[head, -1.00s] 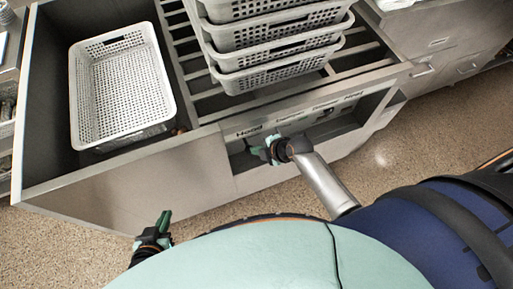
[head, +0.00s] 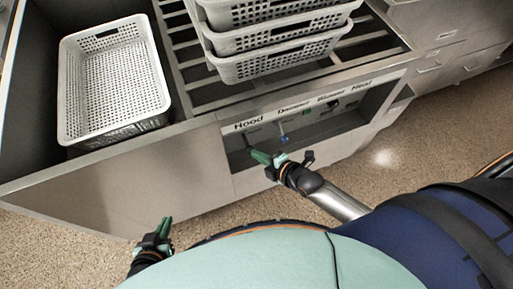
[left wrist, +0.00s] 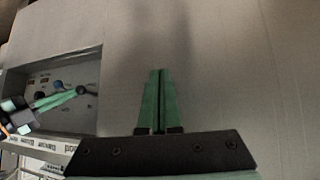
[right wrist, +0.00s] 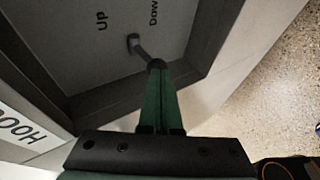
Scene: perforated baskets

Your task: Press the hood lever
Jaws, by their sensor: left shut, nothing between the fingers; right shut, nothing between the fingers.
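The hood lever (right wrist: 140,48) is a short grey rod with a dark end, beside the words "Up" and "Down" in the right wrist view. In the left wrist view its dark knob (left wrist: 82,90) shows at the tips of my right gripper. In the head view it lies in the recess under the "Hood" label (head: 249,125). My right gripper (head: 256,154) is shut and empty. Its tips (right wrist: 157,68) overlap the lever's end in the right wrist view; I cannot tell if they touch. My left gripper (head: 167,220) is shut and empty, low in front of the cabinet (head: 130,190), away from the lever.
The recess (head: 355,125) also holds other controls, including a blue one (head: 283,139) right of the hood lever. Above it stand a stack of perforated baskets (head: 280,65) on a slatted rack and a single white basket (head: 110,122). Speckled floor (head: 440,135) is clear on the right.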

